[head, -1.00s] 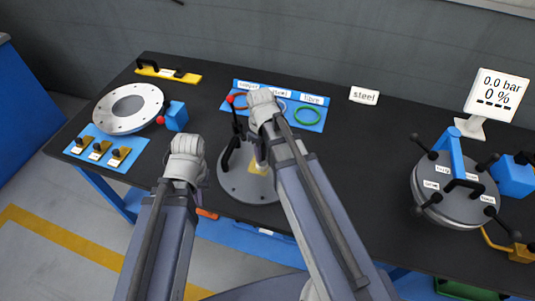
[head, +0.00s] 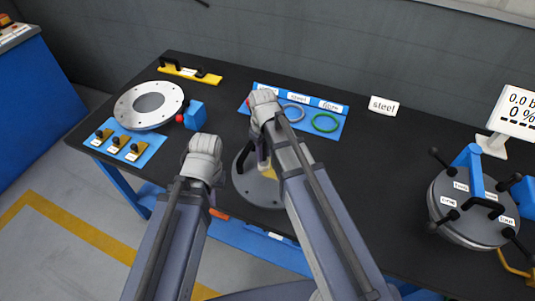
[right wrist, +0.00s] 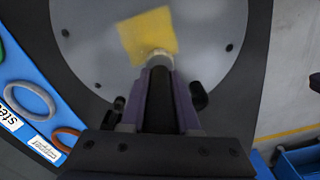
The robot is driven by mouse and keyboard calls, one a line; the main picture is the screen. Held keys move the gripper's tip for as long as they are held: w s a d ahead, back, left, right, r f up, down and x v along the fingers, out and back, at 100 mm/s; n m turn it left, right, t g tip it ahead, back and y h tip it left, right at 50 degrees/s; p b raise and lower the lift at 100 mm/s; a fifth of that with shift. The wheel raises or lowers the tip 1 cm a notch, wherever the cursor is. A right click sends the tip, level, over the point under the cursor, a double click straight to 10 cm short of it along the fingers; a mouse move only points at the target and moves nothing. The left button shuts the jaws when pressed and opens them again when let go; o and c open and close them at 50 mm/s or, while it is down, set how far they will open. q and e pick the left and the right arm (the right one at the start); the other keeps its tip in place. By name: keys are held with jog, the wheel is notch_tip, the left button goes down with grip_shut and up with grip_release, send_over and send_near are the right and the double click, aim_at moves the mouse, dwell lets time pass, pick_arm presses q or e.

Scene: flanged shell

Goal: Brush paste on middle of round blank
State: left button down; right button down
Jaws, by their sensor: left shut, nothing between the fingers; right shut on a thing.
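The round blank (head: 258,192) is a grey disc with small dark holes near its rim, at the table's front edge. My right arm partly covers it. In the right wrist view the blank (right wrist: 215,70) fills the upper middle. My right gripper (right wrist: 158,72) is shut on a brush with a pale ferrule and a square yellow head (right wrist: 148,34). The yellow head is over the blank; whether it touches is unclear. No paste can be made out for certain. My left gripper (head: 211,194) is shut and empty, left of the blank, its fingers mostly hidden.
A white flanged disc (head: 120,107), a blue block (head: 195,115) and a blue tray of knobs (head: 146,154) stand left. A labelled ring tray (head: 334,104) lies behind the blank. A clamped round vessel (head: 470,228) and a pressure display (head: 515,112) stand right.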

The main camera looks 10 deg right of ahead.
jog(key=shift+w+d, duration=0.4)
jog(key=shift+w, duration=0.15)
jog(key=shift+s+d, duration=0.55)
jog(key=shift+d, duration=0.25)
jog(key=shift+s+d, duration=0.55)
jog(key=shift+d, duration=0.25)
jog(key=shift+s+d, duration=0.55)
jog(key=shift+d, duration=0.2)
jog(key=shift+s+d, duration=0.55)
jog(key=shift+d, duration=0.2)
jog(key=shift+a, duration=0.1)
